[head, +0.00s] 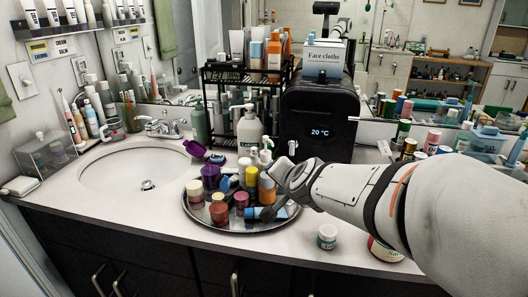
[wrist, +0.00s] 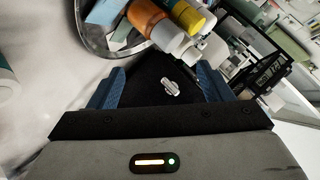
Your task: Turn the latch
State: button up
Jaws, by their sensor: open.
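The latch (head: 292,146) is a small pale knob low on the left of the black box's front (head: 318,108). In the wrist view the silver latch (wrist: 170,88) lies slanted on the black face, framed between my blue fingers. My gripper (head: 272,183) is open and empty, in front of the box and over the right side of the round tray. In the wrist view the fingers of my gripper (wrist: 157,86) stand apart on either side of the latch, with no contact visible.
The metal tray (head: 238,226) holds several bottles and jars close to my gripper. A lotion bottle (head: 249,128) stands left of the box. A small jar (head: 327,237) stands on the counter below my arm. The sink (head: 135,168) is at left.

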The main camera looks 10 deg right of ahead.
jog(key=w+f+m+t+b, duration=0.2)
jog(key=w+m, duration=0.1)
jog(key=w, duration=0.1)
jog(key=m+t+h+b, duration=0.4)
jog(key=m+h+b, duration=0.25)
jog(key=m, duration=0.35)
send_near(292, 149)
jog(key=w, duration=0.2)
jog(key=shift+h, duration=0.25)
jog(key=x, duration=0.7)
jog(key=shift+d+f, duration=0.1)
jog(key=shift+d, duration=0.05)
jog(key=shift+c, duration=0.5)
jog(key=c, duration=0.9)
jog(key=shift+n+p, duration=0.4)
jog(key=shift+n, duration=1.9)
